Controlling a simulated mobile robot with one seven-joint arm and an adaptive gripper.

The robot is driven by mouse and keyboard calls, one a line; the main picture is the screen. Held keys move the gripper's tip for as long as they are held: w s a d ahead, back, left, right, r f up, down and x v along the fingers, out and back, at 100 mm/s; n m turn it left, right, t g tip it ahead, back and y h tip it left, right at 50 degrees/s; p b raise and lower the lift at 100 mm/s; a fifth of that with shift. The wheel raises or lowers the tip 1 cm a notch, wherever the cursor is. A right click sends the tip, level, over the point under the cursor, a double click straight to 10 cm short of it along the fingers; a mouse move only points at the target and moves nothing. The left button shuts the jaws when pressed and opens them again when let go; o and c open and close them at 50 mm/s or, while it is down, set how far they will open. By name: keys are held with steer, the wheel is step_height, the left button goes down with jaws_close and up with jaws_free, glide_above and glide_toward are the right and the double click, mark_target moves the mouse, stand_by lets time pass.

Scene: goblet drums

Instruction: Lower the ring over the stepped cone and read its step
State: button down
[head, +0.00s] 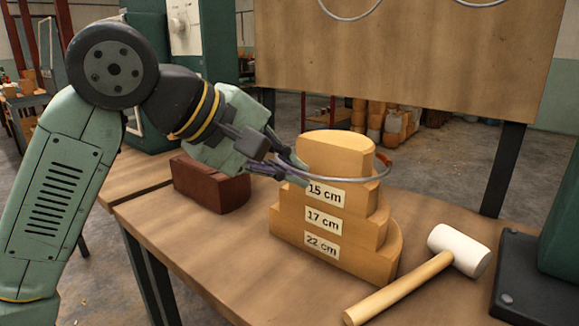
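The stepped cone (335,225) is a wooden block with stacked tiers, standing on the workbench. A thin grey ring (372,178) lies around the cone at about the level of the 15 cm tier, slightly above that label's middle. Its far part is hidden behind the top tier. My gripper (298,170) is at the cone's left, with its fingers closed on the ring's left side. I cannot tell whether the ring touches the cone.
A white-headed mallet (410,280) lies to the cone's right on the workbench (225,265). A dark red-brown block (212,185) sits behind left, under my arm. A wooden board (410,60) with hanging rings (352,17) stands behind. A dark machine base (530,285) is at right.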

steer(key=shift+f+h+b, duration=0.4)
steer(key=shift+f+b, duration=0.9)
steer(key=shift+b, duration=0.1)
steer(key=shift+f+t+b, duration=0.4)
steer(key=shift+f+b, duration=1.05)
steer(key=shift+b, duration=0.4)
steer(key=shift+f+h, duration=0.15)
steer(key=shift+h, duration=0.15)
steer(key=shift+f+b, duration=0.95)
steer(key=shift+b, duration=0.35)
steer(key=c, duration=1.8)
jaws_free()
steer(key=shift+r, duration=0.1)
steer(key=shift+o, duration=0.6)
steer(key=o, duration=0.4)
steer(key=shift+o, duration=0.2)
